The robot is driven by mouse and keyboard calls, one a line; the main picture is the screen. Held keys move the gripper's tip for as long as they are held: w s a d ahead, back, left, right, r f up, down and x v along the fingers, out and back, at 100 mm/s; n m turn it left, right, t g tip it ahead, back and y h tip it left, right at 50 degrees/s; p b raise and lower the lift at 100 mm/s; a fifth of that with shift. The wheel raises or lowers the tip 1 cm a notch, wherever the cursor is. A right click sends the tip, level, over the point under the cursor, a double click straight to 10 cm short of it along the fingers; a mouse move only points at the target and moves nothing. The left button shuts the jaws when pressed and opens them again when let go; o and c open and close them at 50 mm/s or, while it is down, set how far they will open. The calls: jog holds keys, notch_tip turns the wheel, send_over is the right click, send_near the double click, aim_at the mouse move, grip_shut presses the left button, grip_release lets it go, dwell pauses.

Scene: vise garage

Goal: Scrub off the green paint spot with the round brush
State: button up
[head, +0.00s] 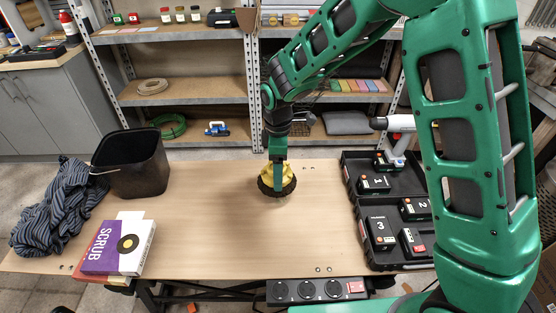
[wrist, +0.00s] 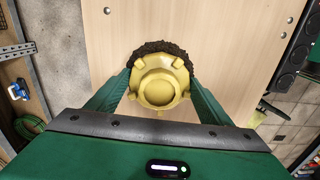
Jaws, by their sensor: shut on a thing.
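The round brush (head: 284,180) has a yellow body and dark brown bristles. In the head view it is at the middle of the wooden workbench (head: 215,230), bristles down, on or just above the top. My gripper (head: 277,172) is shut on its yellow body from above. In the wrist view the green fingers of my gripper (wrist: 158,97) hold the sides of the yellow body of the brush (wrist: 158,82), with bristles showing around its far edge.
A black bin (head: 133,165), a striped cloth (head: 55,205) and a purple SCRUB box (head: 113,250) are on the left of the bench. A black tray (head: 385,260) with several numbered battery packs is at the right. The bench is clear around the brush. Shelves (head: 180,97) stand behind.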

jog(key=shift+a+r, duration=0.1)
jog(key=shift+r, duration=1.75)
